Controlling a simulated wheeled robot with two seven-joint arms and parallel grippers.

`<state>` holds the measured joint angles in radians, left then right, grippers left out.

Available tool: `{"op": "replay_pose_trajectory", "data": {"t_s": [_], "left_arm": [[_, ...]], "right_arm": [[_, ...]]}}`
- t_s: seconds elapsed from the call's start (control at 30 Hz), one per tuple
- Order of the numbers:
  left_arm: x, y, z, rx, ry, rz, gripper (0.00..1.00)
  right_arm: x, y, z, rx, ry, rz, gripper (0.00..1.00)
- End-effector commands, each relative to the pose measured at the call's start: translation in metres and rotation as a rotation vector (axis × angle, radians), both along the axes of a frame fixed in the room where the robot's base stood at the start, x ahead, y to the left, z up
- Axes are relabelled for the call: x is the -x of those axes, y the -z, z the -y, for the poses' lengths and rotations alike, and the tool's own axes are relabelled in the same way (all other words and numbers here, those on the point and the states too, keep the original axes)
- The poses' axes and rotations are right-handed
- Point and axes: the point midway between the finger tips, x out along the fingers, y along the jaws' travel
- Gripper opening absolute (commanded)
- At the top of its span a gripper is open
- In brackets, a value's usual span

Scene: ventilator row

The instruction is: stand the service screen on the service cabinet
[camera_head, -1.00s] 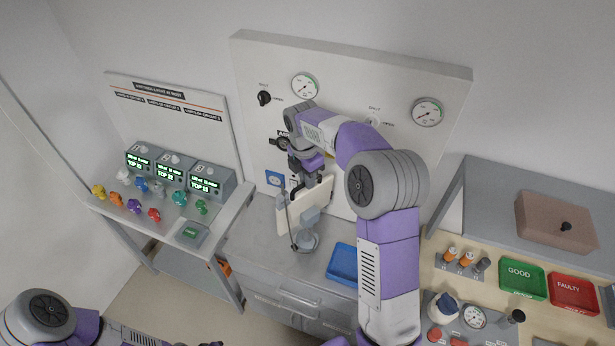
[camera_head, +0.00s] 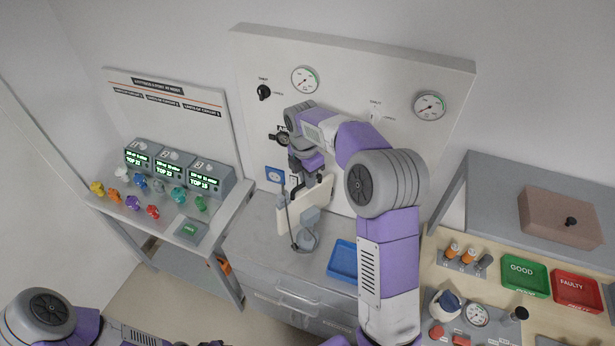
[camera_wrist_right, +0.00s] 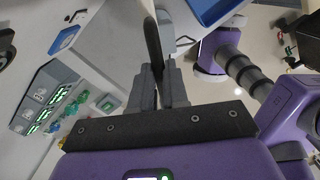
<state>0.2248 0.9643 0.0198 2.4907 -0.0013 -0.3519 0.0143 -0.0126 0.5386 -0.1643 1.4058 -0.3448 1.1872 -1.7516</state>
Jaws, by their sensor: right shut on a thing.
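I cannot tell whether the base touches the cabinet top. Of my left arm only links show at the lower left; its gripper is out of view.
A blue tray (camera_head: 343,262) lies on the cabinet just right of the screen. The wall panel (camera_head: 345,75) with gauges rises behind. A shelf (camera_head: 218,240) with monitors and coloured knobs is at left. Green (camera_head: 524,276) and red (camera_head: 577,291) trays are on the right bench.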

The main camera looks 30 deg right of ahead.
Motion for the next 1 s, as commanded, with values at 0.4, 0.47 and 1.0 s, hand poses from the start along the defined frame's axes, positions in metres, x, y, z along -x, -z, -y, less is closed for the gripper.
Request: {"op": "replay_pose_trajectory", "data": {"t_s": [0.4, 0.47, 1.0], "left_arm": [[0.0000, 0.0006, 0.0000, 0.000, 0.000, 0.000, 0.51], [0.0000, 0.0006, 0.0000, 0.000, 0.000, 0.000, 0.51], [0.0000, 0.0009, 0.0000, 0.000, 0.000, 0.000, 0.51]], "right_arm": [[-0.0014, -0.0016, 0.0000, 0.001, 0.000, 0.008, 0.00], [-0.0012, -0.0015, -0.0001, 0.000, 0.000, 0.007, 0.24], [0.0004, -0.0049, -0.0001, 0.001, 0.000, -0.004, 0.44]]}}
